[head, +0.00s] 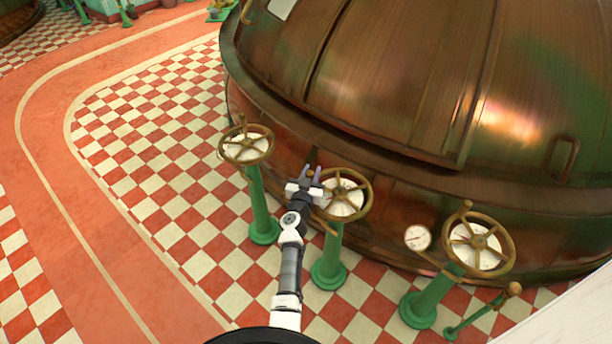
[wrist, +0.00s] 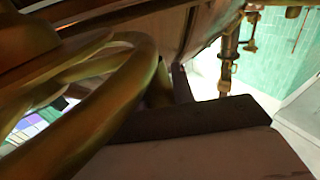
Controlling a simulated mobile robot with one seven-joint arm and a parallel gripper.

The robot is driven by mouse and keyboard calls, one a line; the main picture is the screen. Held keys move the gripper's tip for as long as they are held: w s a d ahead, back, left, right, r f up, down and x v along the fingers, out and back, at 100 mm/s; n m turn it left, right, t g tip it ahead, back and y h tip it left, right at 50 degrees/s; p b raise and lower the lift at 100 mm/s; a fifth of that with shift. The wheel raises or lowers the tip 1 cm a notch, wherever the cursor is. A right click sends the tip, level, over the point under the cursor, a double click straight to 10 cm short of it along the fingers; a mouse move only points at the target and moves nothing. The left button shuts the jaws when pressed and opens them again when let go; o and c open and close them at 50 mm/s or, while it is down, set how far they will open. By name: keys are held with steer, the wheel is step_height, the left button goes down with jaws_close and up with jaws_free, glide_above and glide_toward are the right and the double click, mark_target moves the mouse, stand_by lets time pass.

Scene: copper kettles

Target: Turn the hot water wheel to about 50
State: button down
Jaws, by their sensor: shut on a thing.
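Three brass wheels on green posts stand along the copper kettle: the left wheel (head: 268,137), the middle wheel (head: 367,185) and the right wheel (head: 508,246). Each has a pale dial under it; the markings are too small to read, so I cannot tell which wheel is named hot water. My gripper (head: 311,175) is at the left edge of the middle wheel, with its fingers on either side of the knob-like handle (head: 310,173). It is shut on that handle. In the wrist view the brass rim (wrist: 143,75) curves close beside the dark gripper finger (wrist: 180,84).
The big copper kettle (head: 400,75) rises right behind the wheels. A small round gauge (head: 417,237) sits between the middle and right wheels. A low brass-topped green post (head: 480,318) stands at lower right. The checkered floor (head: 150,150) to the left is clear.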

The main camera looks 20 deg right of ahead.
steer(key=shift+s+a+n+t+y+b, duration=0.4)
steer(key=shift+n+t+y+b, duration=0.25)
steer(key=shift+y, duration=0.25)
steer(key=shift+s+a+f+n+t+y+b, duration=0.1)
steer(key=shift+s+n+t+y+b, duration=0.15)
steer(key=shift+s+n+y+b, duration=0.3)
steer(key=shift+s+a+n+t+y+b, duration=0.15)
steer(key=shift+a+n+t+y+b, duration=0.2)
steer(key=shift+y+b, duration=0.45)
steer(key=shift+a, duration=0.25)
steer(key=shift+s+b, duration=0.15)
steer(key=shift+b, duration=0.2)
steer(key=shift+b+v, duration=0.75)
steer(key=shift+v, duration=0.05)
steer(key=shift+s+a, duration=0.1)
steer(key=shift+a, duration=0.35)
steer(key=c, duration=1.2)
jaws_free()
steer(key=shift+a, duration=0.1)
